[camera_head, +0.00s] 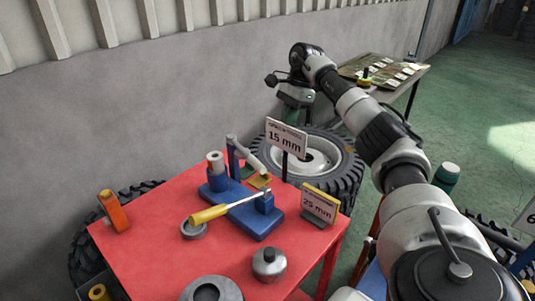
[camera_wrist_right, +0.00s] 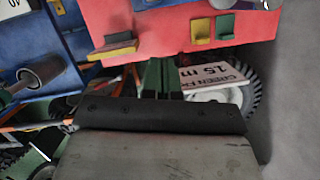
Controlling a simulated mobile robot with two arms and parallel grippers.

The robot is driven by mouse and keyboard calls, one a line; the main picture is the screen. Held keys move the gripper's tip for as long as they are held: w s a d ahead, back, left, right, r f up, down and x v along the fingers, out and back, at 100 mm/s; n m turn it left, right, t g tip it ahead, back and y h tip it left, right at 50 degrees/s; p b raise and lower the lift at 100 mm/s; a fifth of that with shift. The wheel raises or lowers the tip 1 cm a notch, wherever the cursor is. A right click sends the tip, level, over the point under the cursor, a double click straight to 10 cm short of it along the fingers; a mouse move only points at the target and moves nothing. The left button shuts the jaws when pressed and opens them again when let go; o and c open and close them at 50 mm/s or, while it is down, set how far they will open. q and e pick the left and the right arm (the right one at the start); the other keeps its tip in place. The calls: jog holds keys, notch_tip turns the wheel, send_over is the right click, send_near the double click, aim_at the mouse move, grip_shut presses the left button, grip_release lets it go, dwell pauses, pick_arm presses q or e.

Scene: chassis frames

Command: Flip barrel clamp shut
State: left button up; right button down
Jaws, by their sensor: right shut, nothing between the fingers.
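The blue clamp fixture (camera_head: 255,218) sits on the red table. It has a blue post (camera_head: 233,158), a grey tilted arm (camera_head: 252,160) beside the post and a small yellow block (camera_head: 260,181). A pale grey cylinder (camera_head: 215,162) stands upright at its left. A yellow-handled rod (camera_head: 210,214) lies across the base. I cannot tell how the clamp's parts join. My right gripper (camera_head: 291,116) is shut and empty, beyond the table's far edge and apart from the fixture. Its fingers (camera_wrist_right: 159,76) show in the right wrist view. My left gripper is not in view.
A 15 mm sign (camera_head: 286,138) and a 25 mm sign (camera_head: 319,204) stand near the table's right side. An orange block (camera_head: 114,210), a ring (camera_head: 194,230) and a grey weight (camera_head: 269,263) are on the table. A tyre (camera_head: 345,160) lies behind; a wall rises beyond.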

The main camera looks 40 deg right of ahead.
aim_at(246, 154)
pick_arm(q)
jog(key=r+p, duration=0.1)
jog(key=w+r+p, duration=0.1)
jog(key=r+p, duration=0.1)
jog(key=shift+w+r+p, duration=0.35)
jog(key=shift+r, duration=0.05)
pick_arm(e)
jog(key=w+a+f, duration=0.1)
jog(key=a+f, duration=0.5)
jog(key=f, duration=0.4)
jog(key=shift+w+a, duration=0.2)
jog(key=shift+a, duration=0.2)
jog(key=shift+f, duration=0.1)
